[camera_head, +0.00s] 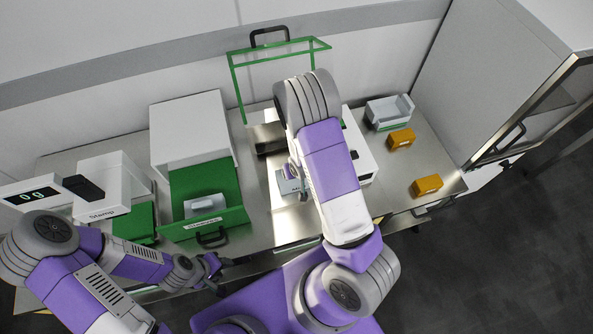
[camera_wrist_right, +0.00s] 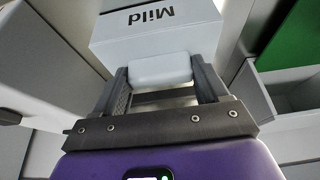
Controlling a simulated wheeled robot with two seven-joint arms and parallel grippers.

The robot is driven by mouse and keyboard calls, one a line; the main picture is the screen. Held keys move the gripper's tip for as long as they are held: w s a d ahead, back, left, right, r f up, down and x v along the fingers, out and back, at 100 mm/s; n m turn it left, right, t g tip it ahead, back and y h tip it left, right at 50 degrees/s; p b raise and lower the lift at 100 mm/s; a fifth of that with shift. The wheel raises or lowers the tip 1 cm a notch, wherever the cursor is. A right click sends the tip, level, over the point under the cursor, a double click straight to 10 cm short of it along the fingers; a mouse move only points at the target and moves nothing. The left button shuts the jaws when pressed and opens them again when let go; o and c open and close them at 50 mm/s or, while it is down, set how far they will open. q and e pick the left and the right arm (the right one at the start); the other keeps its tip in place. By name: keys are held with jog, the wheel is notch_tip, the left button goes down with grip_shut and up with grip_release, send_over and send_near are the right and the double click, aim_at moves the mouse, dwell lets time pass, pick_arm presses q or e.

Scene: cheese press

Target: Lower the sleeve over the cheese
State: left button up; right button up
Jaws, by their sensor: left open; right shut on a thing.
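In the wrist view, my right gripper (camera_wrist_right: 162,74) is shut on a pale rounded grip block (camera_wrist_right: 160,68) at the near side of a white box marked "Mild" (camera_wrist_right: 155,30). In the head view, part of this box (camera_head: 291,186) shows beside my right forearm, over the white unit in the middle of the bench. I cannot tell which part is the sleeve, and no cheese is clearly visible under the box. My left gripper (camera_head: 214,264) is open and empty, near the bench's front edge below the green drawer.
A green drawer (camera_head: 180,184) stands open with a grey-white block (camera_head: 205,206) inside. A green-edged clear guard (camera_head: 235,80) rises behind the middle. Orange blocks (camera_head: 427,185) and a white bin (camera_head: 390,110) are at the right. A display (camera_head: 38,194) stands at the left.

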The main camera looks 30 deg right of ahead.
jog(key=o, duration=1.1)
jog(key=shift+c, duration=0.2)
jog(key=p+v, duration=0.1)
jog(key=v, duration=0.6)
jog(key=shift+r, duration=0.25)
jog(key=shift+s, duration=0.2)
